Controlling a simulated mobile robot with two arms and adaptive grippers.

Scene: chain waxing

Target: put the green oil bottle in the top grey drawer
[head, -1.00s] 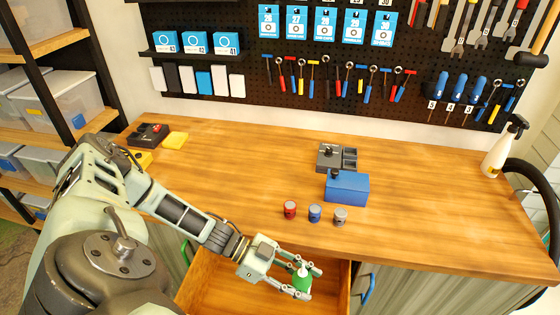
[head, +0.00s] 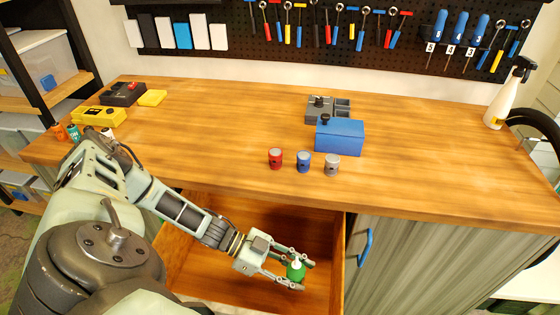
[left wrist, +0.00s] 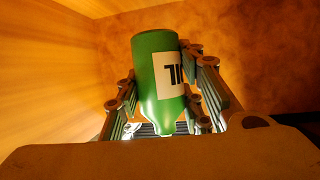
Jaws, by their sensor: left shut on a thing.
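The green oil bottle (head: 296,270) has a white tip and is held between the fingers of my left gripper (head: 291,269). In the left wrist view the green bottle (left wrist: 158,75) shows a white label with dark letters, with a finger on each side of it. The open drawer (head: 190,262) has a wooden inside and lies below the worktop. The gripper and bottle are over or within the drawer's opening, toward its right side. Wooden walls surround the bottle in the left wrist view. Whether the bottle touches the drawer floor cannot be told. My right gripper is not in view.
The worktop (head: 430,185) lies behind the drawer. Red (head: 275,158), blue (head: 303,162) and grey (head: 331,165) cans stand near its front edge, with a blue box (head: 339,137) behind. A blue handle (head: 365,247) sits on the cabinet right of the drawer. The drawer's left part looks empty.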

